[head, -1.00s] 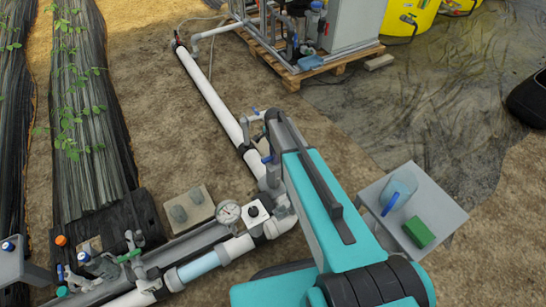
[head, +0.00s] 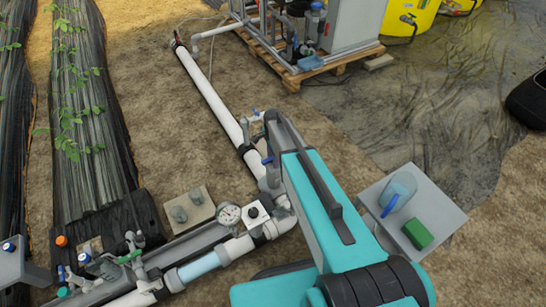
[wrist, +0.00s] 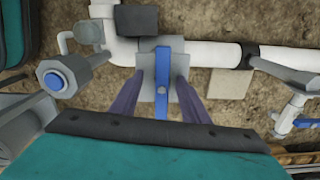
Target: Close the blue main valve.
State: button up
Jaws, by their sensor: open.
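The blue valve lever (wrist: 162,78) sits on a grey valve body on a white pipe, in the middle of the wrist view. In that view it runs up and down the picture, across the line of the pipe. My gripper (wrist: 160,85) is open, with one finger on each side of the lever and a visible gap to each. I cannot tell how deep the lever sits between the fingers. In the head view a small blue handle (head: 267,160) shows beside my teal arm, which hides the fingers.
In the wrist view, a round blue-capped fitting (wrist: 53,80) stands left and another blue-handled valve (wrist: 300,122) lies right. In the head view, a pressure gauge (head: 228,214) sits on the pipework, and a grey side table (head: 440,205) holds a jug and green block.

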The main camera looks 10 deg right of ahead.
jog(key=shift+w+d+r+p, duration=0.15)
jog(key=shift+r+p, duration=0.95)
jog(key=shift+r, duration=1.15)
jog(key=shift+w+d+r+p, duration=0.1)
jog(key=shift+r+p, duration=1)
jog(key=shift+r, duration=1.1)
jog(key=shift+r, duration=0.1)
jog(key=s+f+n+g+p, duration=0.1)
jog(key=s+f+g+p, duration=0.2)
jog(key=s, duration=0.8)
jog(key=s+f+n+p, duration=0.15)
jog(key=s+f, duration=0.25)
jog(key=s, duration=0.6)
jog(key=s+r+n+g+p, duration=0.2)
jog(key=s+n, duration=1.1)
jog(key=s, duration=0.7)
jog(key=shift+s+a+p, duration=0.2)
jog(key=shift+s+p, duration=0.15)
